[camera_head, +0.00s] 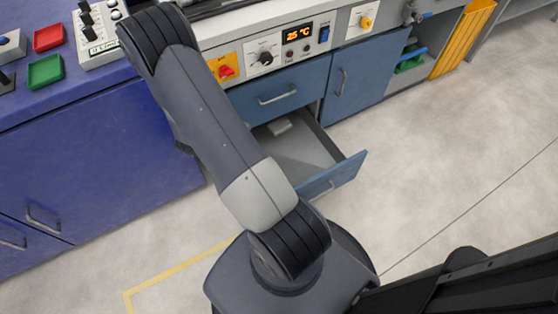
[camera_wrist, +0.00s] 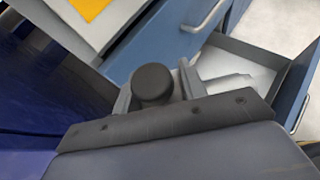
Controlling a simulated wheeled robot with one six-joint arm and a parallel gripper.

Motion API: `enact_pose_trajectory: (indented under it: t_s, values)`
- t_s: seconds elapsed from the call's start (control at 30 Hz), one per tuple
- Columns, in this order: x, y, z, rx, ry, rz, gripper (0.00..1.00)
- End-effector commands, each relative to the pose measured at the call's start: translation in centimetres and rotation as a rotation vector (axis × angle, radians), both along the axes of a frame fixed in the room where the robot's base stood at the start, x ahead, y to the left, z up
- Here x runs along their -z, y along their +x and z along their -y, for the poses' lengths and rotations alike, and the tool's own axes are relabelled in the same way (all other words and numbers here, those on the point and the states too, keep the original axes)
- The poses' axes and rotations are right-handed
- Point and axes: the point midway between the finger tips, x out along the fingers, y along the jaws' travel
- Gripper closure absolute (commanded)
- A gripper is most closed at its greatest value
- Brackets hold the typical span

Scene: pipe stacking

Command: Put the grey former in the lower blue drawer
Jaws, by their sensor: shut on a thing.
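The lower blue drawer (camera_head: 338,178) is pulled open below a shut blue drawer. Its open inside also shows at the right of the wrist view (camera_wrist: 245,58). My gripper (camera_wrist: 155,84) is shut on a dark grey round-ended piece (camera_wrist: 152,80), which I take to be the grey former. The piece stands between the two light fingers, beside the shut upper drawer front and left of the open drawer in the wrist view. Its lower part is hidden. In the head view my arm hides the gripper and the piece.
A small pale object (camera_head: 280,126) lies at the back of the open drawer. The shut upper drawer (camera_head: 275,94) with its handle is above. A purple-blue cabinet (camera_head: 100,150) stands left. The floor (camera_head: 430,150) at the right is clear.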

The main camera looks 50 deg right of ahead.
Motion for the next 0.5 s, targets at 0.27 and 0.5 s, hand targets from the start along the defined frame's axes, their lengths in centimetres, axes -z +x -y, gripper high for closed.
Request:
enact_pose_trajectory:
  t_s: [0.27,0.5]
  values:
    - [8.9,-2.6,4.5,0.201,0.000,0.000,0.99]
    - [15.7,-5.4,7.7,0.373,-0.001,-0.001,0.99]
